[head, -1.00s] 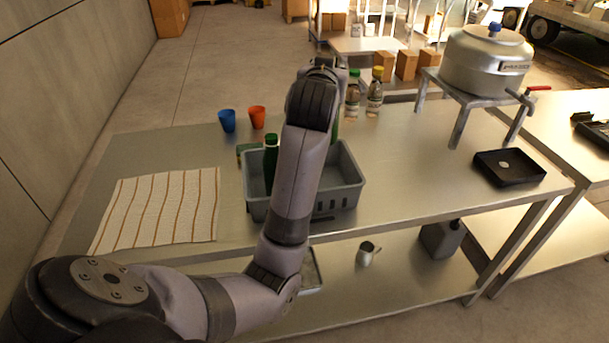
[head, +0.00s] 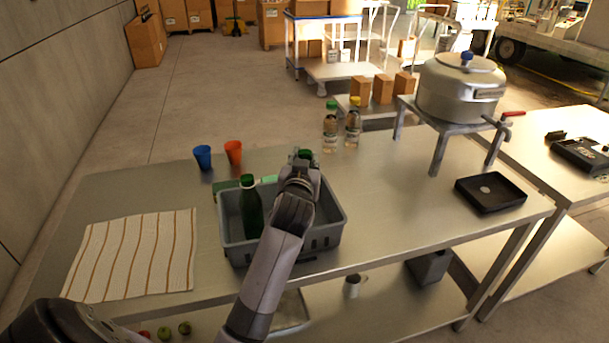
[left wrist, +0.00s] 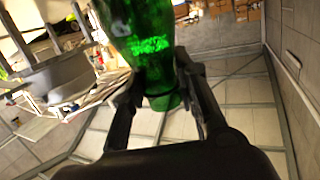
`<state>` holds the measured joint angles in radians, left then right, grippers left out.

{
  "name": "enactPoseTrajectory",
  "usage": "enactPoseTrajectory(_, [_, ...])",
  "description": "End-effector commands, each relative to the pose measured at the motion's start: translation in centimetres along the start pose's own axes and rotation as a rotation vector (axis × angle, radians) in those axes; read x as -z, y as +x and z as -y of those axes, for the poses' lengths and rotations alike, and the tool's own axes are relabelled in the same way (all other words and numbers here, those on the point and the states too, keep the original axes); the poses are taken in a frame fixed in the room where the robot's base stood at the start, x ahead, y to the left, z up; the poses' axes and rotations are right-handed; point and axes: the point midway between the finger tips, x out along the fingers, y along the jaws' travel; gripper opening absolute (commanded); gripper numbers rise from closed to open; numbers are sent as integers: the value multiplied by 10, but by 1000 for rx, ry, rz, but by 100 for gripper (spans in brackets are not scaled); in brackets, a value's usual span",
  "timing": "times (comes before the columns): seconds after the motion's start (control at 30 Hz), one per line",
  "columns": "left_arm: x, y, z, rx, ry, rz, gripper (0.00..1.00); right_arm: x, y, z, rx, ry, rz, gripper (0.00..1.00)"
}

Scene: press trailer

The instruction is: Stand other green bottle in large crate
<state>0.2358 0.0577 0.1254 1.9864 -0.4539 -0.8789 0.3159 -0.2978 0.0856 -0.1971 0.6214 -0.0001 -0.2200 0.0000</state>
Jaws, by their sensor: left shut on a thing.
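The large grey crate (head: 327,232) stands on the metal table. One green bottle (head: 250,208) stands upright in its left part. My left gripper (head: 303,165) is over the crate's right back part, its arm hiding much of that side. It is shut on the other green bottle (left wrist: 148,40), which sits between its two fingers in the left wrist view. In the head view only a bit of green (head: 305,153) shows at the gripper, so I cannot tell how high the held bottle's base is. My right gripper is not in view.
Blue (head: 203,157) and orange (head: 234,152) cups stand behind the crate. Two clear bottles (head: 330,130) stand close at the back right. A striped cloth (head: 137,255) lies left. A black tray (head: 490,194) and a pot (head: 461,88) on a stand are right.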

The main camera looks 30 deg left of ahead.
Motion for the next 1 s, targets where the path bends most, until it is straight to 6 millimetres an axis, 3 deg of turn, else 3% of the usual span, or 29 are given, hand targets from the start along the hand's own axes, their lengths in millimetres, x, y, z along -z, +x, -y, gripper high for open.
enactPoseTrajectory(0.1, [-10, 1, -1, 0, 1, -1, 0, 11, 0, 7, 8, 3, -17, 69])
enactPoseTrajectory(0.3, [-39, 6, -3, 0, 1, -1, 0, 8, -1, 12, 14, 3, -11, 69])
enactPoseTrajectory(0.73, [-46, 7, -3, -1, 0, -4, 0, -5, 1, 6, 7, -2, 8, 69])
enactPoseTrajectory(0.77, [-46, 7, -3, 0, 0, -2, 29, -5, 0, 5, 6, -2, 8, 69])
enactPoseTrajectory(1.0, [-46, 7, -3, 0, 0, -1, 45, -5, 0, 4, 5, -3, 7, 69])
